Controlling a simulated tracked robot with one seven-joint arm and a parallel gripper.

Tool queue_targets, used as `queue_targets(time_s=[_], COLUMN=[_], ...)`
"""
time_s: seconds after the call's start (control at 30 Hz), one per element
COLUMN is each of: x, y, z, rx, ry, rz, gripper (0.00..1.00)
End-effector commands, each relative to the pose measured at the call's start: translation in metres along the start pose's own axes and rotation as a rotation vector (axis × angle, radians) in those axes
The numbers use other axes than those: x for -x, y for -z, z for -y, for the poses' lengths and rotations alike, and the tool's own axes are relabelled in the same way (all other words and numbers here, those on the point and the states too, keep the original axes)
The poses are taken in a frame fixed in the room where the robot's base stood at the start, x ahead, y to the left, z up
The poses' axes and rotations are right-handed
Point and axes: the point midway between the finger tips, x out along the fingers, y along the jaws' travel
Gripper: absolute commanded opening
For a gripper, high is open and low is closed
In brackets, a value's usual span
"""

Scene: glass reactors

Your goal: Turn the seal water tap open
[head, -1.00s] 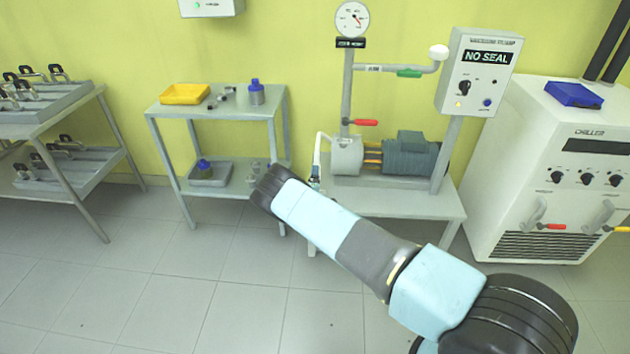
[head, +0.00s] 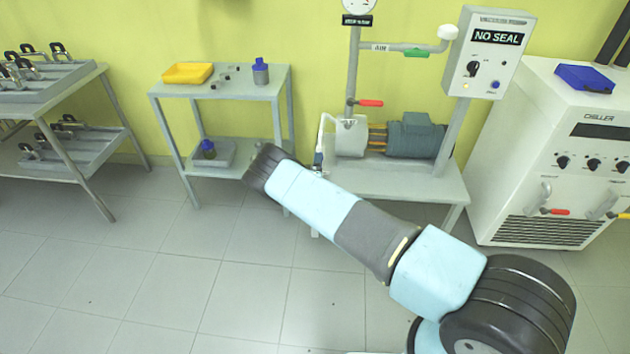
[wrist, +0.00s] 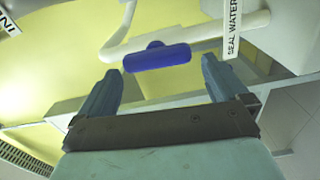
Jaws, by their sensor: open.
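The seal water tap has a blue bar handle (wrist: 157,57) on a white pipe (wrist: 195,33), beside a "SEAL WATER" label (wrist: 232,27) in the wrist view. The handle lies crosswise to the picture, slightly tilted. My gripper (wrist: 162,72) is open, with one finger on either side of the handle's ends, and the handle appears just beyond the fingertips. I cannot tell whether they touch. In the head view the white pipe (head: 325,122) comes down beside the pump, and my arm hides most of the gripper.
The pump (head: 415,137) stands on a grey table (head: 400,180) under a "NO SEAL" box (head: 490,50). A red-handled valve (head: 369,103) and a green-handled valve (head: 416,53) sit on nearby pipes. A chiller (head: 560,130) stands right and a shelf table (head: 225,90) left.

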Motion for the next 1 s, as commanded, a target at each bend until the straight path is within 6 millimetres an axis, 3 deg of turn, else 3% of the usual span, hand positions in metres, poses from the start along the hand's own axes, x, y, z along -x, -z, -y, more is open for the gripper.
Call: queue_targets(time_s=[0.2, 0.5, 1.0], x=[0.045, 0.088, 0.097], y=[0.001, 0.001, 0.001], z=[0.0, 0.001, 0.001], rx=[0.002, 0.001, 0.001], ry=[0.002, 0.002, 0.001], rz=[-0.002, -0.003, -0.002], gripper=[1.0, 1.0, 1.0])
